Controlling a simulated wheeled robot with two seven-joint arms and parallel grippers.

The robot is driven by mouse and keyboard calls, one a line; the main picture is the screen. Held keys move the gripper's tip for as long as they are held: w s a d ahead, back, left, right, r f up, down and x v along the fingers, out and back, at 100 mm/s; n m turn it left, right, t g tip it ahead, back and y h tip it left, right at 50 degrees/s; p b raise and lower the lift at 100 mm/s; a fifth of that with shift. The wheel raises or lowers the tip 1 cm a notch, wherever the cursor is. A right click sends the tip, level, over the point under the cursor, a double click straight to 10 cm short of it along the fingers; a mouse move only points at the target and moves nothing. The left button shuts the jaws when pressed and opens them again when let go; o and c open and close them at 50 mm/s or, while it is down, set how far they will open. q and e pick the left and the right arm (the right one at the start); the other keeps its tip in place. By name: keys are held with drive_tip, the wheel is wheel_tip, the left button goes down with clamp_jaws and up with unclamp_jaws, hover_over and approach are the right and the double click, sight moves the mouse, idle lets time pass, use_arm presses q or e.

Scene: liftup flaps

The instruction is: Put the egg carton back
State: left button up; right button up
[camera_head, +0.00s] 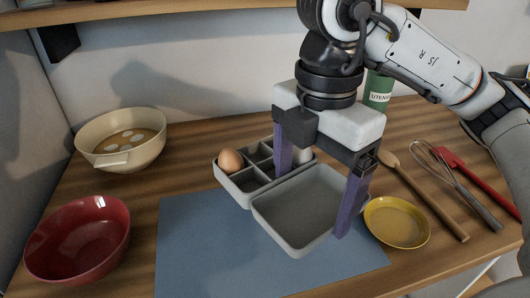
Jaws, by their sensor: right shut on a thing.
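The grey egg carton (262,208) is open. Its divided egg half (228,178) lies at the back left and its shallow lid half (295,210) at the front right. A brown egg (230,160) sits in the left cell, and a pale egg (304,155) shows partly behind a finger. My right gripper (311,206) comes down from above with its purple fingers wide apart across the carton, shut on it. One finger is by the egg half, the other by the lid's right side. I cannot tell whether the carton touches the surface. My left gripper is out of view.
A blue mat (200,250) covers the table's front middle. A red bowl (80,240) and a cream pot (122,140) stand left. A yellow plate (397,222), wooden spoon (430,205), whisk (470,195) and red spatula (485,185) lie right. A green utensil holder (378,91) stands behind.

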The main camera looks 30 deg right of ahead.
drive_tip(key=w, duration=0.2)
drive_tip(key=w+d, duration=0.1)
drive_tip(key=w, duration=0.2)
drive_tip(key=w+d, duration=0.1)
drive_tip(key=w, duration=0.2)
drive_tip(key=shift+w+d, duration=0.1)
drive_tip(key=shift+w, duration=0.1)
drive_tip(key=w+d+p, duration=0.1)
drive_tip(key=w+d, duration=0.1)
drive_tip(key=w, duration=0.6)
drive_tip(key=f, duration=0.6)
drive_tip(key=shift+w+d+f, duration=0.15)
drive_tip(key=shift+w+f, duration=0.1)
drive_tip(key=shift+f, duration=0.05)
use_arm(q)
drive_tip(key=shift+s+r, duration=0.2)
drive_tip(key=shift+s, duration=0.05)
use_arm(e)
drive_tip(key=shift+w+f, duration=0.15)
drive_tip(key=shift+f, duration=0.05)
